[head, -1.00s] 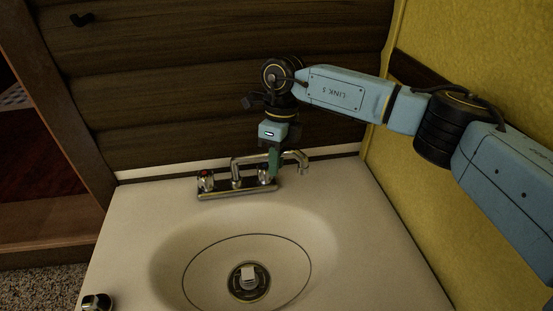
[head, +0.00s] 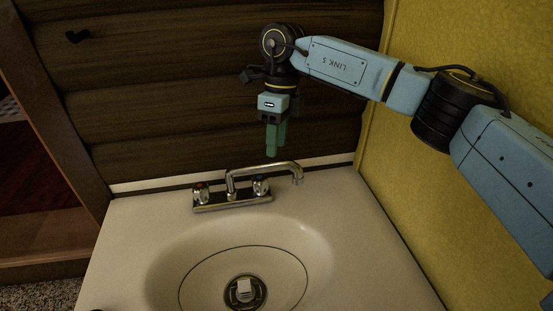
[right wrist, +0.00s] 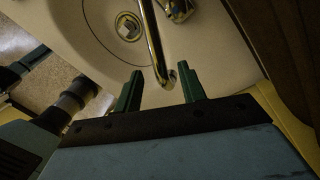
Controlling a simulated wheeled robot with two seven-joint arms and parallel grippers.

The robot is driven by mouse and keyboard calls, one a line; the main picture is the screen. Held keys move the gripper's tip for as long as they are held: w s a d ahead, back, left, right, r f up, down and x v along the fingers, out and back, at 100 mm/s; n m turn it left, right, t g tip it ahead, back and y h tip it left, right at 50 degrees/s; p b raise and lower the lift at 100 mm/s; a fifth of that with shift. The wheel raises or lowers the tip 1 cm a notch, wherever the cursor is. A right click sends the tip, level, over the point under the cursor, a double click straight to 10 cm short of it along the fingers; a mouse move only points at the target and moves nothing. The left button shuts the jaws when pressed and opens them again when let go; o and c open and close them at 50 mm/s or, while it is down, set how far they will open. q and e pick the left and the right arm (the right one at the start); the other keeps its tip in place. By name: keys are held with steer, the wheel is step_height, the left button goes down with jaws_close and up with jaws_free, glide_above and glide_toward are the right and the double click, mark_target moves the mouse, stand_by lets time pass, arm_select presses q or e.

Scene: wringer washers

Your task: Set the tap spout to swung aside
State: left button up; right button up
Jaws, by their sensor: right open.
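The chrome tap (head: 232,196) stands at the back of the white basin. Its spout (head: 268,168) points to the right along the back edge, with its outlet end bent down at the right. The spout also shows in the right wrist view (right wrist: 152,42), running down to between the fingertips in that picture. My right gripper (head: 272,155) hangs above the spout with its green fingers pointing down. In the right wrist view its two fingers (right wrist: 160,78) are apart, with nothing held between them.
The basin (head: 312,250) has a drain (head: 245,292) in its middle and is empty otherwise. A yellow wall (head: 440,60) stands close on the right, and dark wooden boards (head: 180,90) rise behind. A wooden frame (head: 60,120) is at the left.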

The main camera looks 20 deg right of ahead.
steer(key=r, duration=0.5)
steer(key=shift+w+d+p, duration=0.25)
steer(key=shift+w+p, duration=0.05)
steer(key=shift+w, duration=0.05)
